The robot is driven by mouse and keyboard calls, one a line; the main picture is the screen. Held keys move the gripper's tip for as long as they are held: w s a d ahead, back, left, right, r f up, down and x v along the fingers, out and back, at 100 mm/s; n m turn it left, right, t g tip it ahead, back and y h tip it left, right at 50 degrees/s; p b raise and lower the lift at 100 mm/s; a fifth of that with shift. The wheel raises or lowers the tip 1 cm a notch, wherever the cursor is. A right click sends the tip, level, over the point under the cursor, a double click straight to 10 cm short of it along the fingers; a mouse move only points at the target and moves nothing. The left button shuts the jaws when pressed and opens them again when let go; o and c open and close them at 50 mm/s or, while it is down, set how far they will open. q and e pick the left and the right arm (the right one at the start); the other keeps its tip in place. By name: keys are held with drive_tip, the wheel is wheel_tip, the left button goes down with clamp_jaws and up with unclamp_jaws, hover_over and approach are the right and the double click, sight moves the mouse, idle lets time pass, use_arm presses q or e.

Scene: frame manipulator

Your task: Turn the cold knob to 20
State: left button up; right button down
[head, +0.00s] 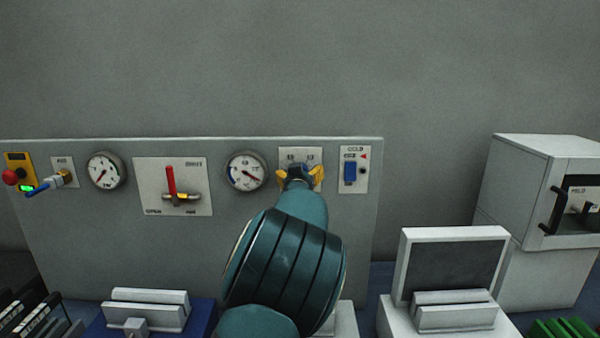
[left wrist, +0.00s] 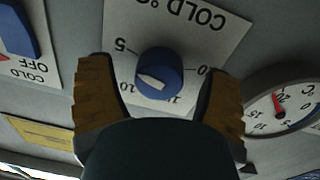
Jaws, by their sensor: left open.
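The cold knob (left wrist: 158,74) is blue and round with a white pointer mark, on a white plate (left wrist: 205,38) marked COLD that shows upside down in the left wrist view. The numbers 5 and 10 are legible; other numbers are partly hidden by my fingers. I cannot tell for certain which number the pointer meets. My left gripper (head: 300,176) is open, with one yellow-brown finger on each side of the knob and visible gaps between. In the head view my gripper and arm hide the knob. My right gripper is not in view.
A dial gauge (head: 246,171) with a red needle is left of the plate. A blue cold switch (head: 350,172) is close on the right. A red-handled lever (head: 172,182) is farther left. A white box (head: 540,200) stands at right.

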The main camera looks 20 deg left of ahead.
use_arm(q)
drive_tip(key=shift+w, duration=0.15)
drive_tip(key=c, duration=1.2)
